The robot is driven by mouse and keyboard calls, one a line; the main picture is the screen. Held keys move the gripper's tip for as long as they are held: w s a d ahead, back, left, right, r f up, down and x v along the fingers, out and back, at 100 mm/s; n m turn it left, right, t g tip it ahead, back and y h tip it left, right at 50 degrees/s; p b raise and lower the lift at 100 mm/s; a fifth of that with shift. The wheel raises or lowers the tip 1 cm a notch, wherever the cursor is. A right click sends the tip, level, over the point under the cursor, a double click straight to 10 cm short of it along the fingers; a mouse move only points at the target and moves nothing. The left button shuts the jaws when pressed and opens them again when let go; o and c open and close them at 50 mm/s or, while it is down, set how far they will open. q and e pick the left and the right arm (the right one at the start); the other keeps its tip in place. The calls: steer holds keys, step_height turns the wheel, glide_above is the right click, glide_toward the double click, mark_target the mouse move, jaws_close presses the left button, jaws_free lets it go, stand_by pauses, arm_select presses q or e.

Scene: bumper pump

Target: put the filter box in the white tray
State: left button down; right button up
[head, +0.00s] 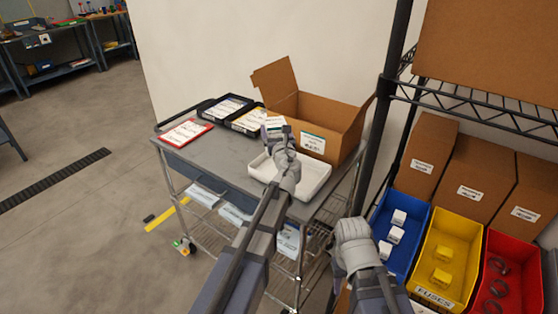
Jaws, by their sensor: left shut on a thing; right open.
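My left gripper (283,137) is shut on the filter box (273,125), a small white box with a label. It appears above the far left edge of the white tray (318,182), in front of the cardboard box; the exact height is hard to tell. The white tray lies on the grey cart top, and my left gripper and arm hide part of it. The visible part of the tray looks empty. My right gripper (352,232) is open, right of the cart and near the blue bin; its fingertips are hard to make out.
An open cardboard box (340,118) stands behind the tray. Black trays (225,108) and a red-edged card (185,132) lie on the cart's left. A wire shelf at right holds blue (385,215), yellow (436,285) and red (528,250) bins. The cart's front left is clear.

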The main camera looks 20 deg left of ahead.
arm_select(q)
step_height(320, 180, down, 4)
steer(key=b, duration=0.3)
steer(key=shift+f, duration=0.2)
step_height(320, 180, down, 4)
steer(key=b, duration=0.4)
steer(key=shift+r, duration=0.15)
jaws_free()
steer(key=shift+r, duration=0.15)
steer(key=v, duration=1.2)
